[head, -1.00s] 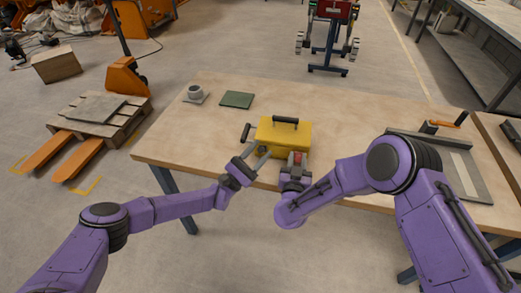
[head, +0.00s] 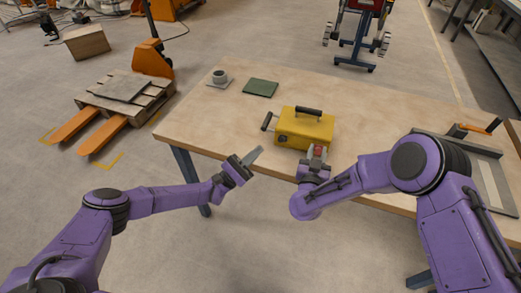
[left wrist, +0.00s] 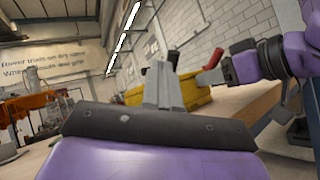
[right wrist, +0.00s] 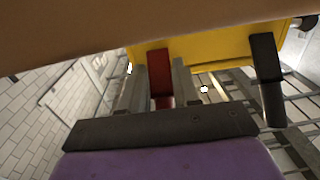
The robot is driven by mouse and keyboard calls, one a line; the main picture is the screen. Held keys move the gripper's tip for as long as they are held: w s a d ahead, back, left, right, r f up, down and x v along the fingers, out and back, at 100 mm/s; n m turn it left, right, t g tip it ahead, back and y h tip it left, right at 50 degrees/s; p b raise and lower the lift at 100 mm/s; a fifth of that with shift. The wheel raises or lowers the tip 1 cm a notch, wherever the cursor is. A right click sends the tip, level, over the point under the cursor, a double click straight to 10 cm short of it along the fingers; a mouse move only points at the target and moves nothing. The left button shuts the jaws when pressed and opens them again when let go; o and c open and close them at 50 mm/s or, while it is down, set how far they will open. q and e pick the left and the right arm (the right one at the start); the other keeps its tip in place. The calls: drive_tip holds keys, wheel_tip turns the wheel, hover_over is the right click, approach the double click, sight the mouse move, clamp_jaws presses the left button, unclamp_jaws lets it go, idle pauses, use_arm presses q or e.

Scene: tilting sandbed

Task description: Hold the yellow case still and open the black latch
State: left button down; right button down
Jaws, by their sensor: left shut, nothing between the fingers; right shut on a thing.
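The yellow case (head: 305,129) stands on the table near its front edge, with a black handle (head: 309,111) on top. A black bar (head: 267,121), perhaps the latch, sticks out at its left side; I cannot tell its state. My right gripper (head: 317,152) is at the case's front, shut on a red part (right wrist: 160,75) of the case in the right wrist view. My left gripper (head: 255,154) is shut and empty, left of and in front of the case, apart from it. In the left wrist view, its fingers (left wrist: 163,82) partly hide the case (left wrist: 192,92).
A grey cup (head: 219,77) and a green pad (head: 260,88) lie at the table's back left. A grey tray-like frame (head: 488,185) with an orange-handled tool (head: 474,128) is at the right. The table (head: 370,110) is clear behind the case.

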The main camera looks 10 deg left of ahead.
use_arm(q)
drive_tip(key=w+d+r+m+g+h, duration=0.2)
drive_tip(key=r+m+g, duration=0.2)
drive_tip(key=r+m, duration=0.15)
drive_tip(key=w+d+r+m+g+h, duration=0.1)
drive_tip(key=w+r+m+g+h, duration=0.1)
drive_tip(key=r+m+g, duration=0.3)
wheel_tip(320, 180, up, 10)
drive_tip(key=m+g+y, duration=0.7)
drive_tip(key=m+g, duration=0.3)
drive_tip(key=m, duration=0.3)
hover_over(283, 139)
drive_tip(key=v, duration=0.2)
drive_tip(key=w+a+f+m+t+y, duration=0.2)
drive_tip(key=a+m+y, duration=0.1)
drive_tip(key=a+y, duration=0.25)
drive_tip(key=w+a+f+m+t+y, duration=0.1)
drive_tip(key=w+a+f+m+y, duration=0.25)
drive_tip(key=a+y, duration=0.2)
drive_tip(key=s+d+f, duration=0.3)
drive_tip(key=d+f, duration=0.5)
drive_tip(key=d, duration=0.1)
drive_tip(key=shift+f+h, duration=0.35)
drive_tip(key=shift+h, duration=0.05)
drive_tip(key=shift+s+d, duration=0.15)
